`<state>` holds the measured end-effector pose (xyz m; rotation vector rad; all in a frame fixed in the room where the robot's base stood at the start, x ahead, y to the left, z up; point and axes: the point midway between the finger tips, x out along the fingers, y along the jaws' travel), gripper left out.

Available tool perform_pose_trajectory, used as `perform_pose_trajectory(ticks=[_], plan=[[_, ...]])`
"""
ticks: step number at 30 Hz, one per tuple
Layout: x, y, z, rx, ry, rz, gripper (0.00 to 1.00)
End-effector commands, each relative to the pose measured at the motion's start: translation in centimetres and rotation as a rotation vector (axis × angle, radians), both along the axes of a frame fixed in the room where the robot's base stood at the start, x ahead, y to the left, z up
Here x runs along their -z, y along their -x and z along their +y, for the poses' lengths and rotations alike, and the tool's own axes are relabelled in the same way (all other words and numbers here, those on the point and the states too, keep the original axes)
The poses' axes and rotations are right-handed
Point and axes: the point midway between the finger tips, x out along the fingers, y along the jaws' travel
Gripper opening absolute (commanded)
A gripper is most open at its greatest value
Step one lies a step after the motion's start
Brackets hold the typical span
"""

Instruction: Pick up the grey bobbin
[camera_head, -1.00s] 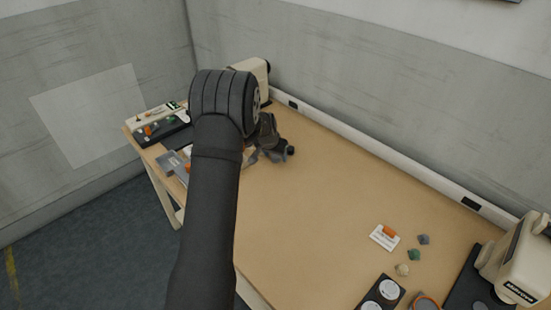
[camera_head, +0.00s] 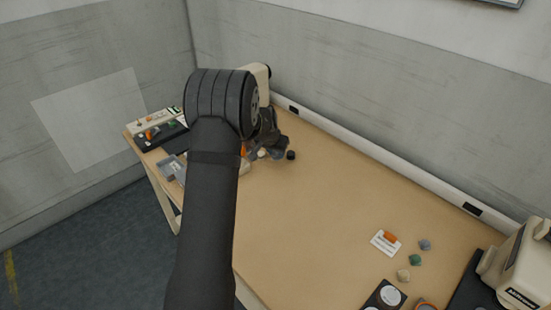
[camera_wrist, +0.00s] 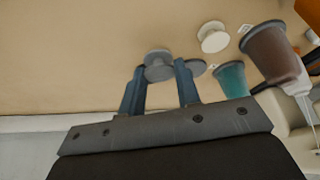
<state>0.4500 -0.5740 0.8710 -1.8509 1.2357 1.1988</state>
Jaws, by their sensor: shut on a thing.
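In the wrist view my gripper (camera_wrist: 160,82) has its two blue-grey fingers closed around the grey bobbin (camera_wrist: 158,67), which sits between the fingertips. Its round flange shows just beyond them. Another grey disc (camera_wrist: 197,67) shows beside the right finger; I cannot tell whether it belongs to the same bobbin. In the head view my arm hides most of the gripper and the bobbin cannot be made out. I cannot tell whether the bobbin is clear of the table.
A white bobbin (camera_wrist: 213,37), a teal spool (camera_wrist: 231,80) and a brown tapered spool (camera_wrist: 272,52) are close to the right of the gripper. Small pieces, a card with an orange piece (camera_head: 390,237) and a cream machine (camera_head: 520,262) stand at right. The table middle (camera_head: 310,215) is clear.

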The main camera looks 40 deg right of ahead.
Motion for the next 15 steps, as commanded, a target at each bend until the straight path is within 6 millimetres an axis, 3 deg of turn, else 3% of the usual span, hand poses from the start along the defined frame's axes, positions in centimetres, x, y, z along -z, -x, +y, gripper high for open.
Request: perform_pose_trajectory(ticks=[9, 15], plan=[[-4.6, 6.7, -0.9, 0.006, 0.001, -0.002, 0.09], [-6.6, 10.0, -1.3, 0.002, 0.002, -0.001, 0.09]])
